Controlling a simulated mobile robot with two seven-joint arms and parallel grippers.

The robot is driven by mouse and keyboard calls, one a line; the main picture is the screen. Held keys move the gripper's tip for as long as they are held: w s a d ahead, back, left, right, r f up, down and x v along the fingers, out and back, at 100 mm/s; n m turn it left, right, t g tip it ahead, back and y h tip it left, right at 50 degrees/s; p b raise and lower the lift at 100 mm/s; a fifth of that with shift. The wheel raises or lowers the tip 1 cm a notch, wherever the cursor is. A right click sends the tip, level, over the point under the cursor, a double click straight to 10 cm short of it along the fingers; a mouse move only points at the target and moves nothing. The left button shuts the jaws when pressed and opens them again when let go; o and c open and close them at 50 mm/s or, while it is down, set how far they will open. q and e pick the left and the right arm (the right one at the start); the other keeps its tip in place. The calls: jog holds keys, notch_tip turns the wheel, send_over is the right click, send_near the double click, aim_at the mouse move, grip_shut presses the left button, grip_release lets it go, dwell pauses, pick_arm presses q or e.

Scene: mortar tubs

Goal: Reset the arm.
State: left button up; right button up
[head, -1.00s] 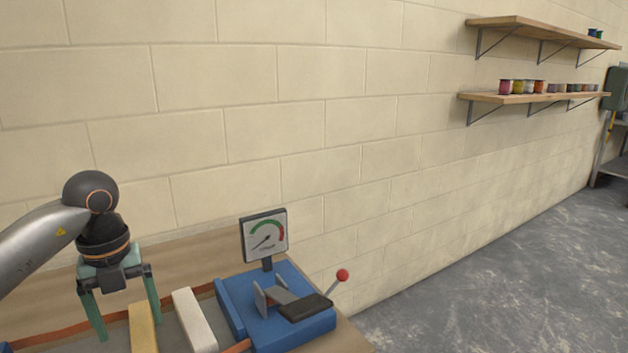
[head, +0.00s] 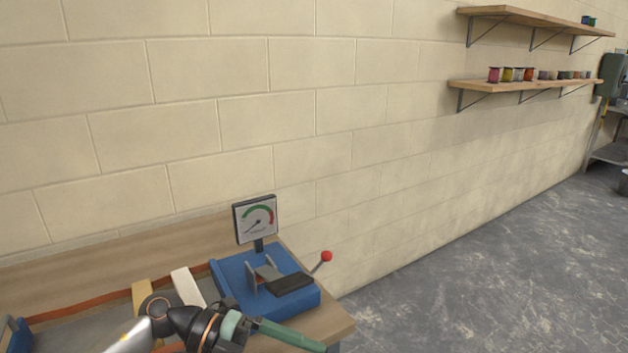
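My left arm comes in at the bottom of the head view, and its gripper (head: 285,337) points right, low in front of the blue device. One green finger shows plainly; the other is hidden or out of frame, so its opening cannot be judged. The blue device (head: 235,279) stands on the bench with a dial gauge (head: 256,220), a black pad and a lever with a red knob (head: 326,256). My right gripper is not in view.
A wooden bench (head: 336,322) runs along the block wall. A yellowish bar (head: 141,293) and a white bar (head: 186,286) lie left of the device, partly behind my arm. Two wall shelves (head: 520,87) hold several small spools or jars. The grey floor at right is clear.

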pick_arm(q)
notch_tip(320, 180, up, 4)
jog(key=w+d+n+t+h+p, duration=0.1)
jog(key=w+n+t+h+p, duration=0.15)
jog(key=n+t+h, duration=0.6)
jog(key=s+a+f+n+t+y+p, duration=0.2)
jog(key=a+f+n+t+y, duration=0.3)
jog(key=f+n+y, duration=0.45)
jog(key=s+a+f+n+t+y+p, duration=0.1)
jog(key=a+f+n+t+y, duration=0.3)
jog(key=a+f+n+y, duration=0.55)
jog(key=s+f+n+g+y+p, duration=0.1)
jog(key=s+f+n+g, duration=0.3)
jog(key=s+f, duration=0.4)
jog(key=s+g, duration=0.1)
jog(key=s, duration=0.3)
jog(key=shift+s+a+g, duration=0.3)
jog(key=shift+g, duration=0.05)
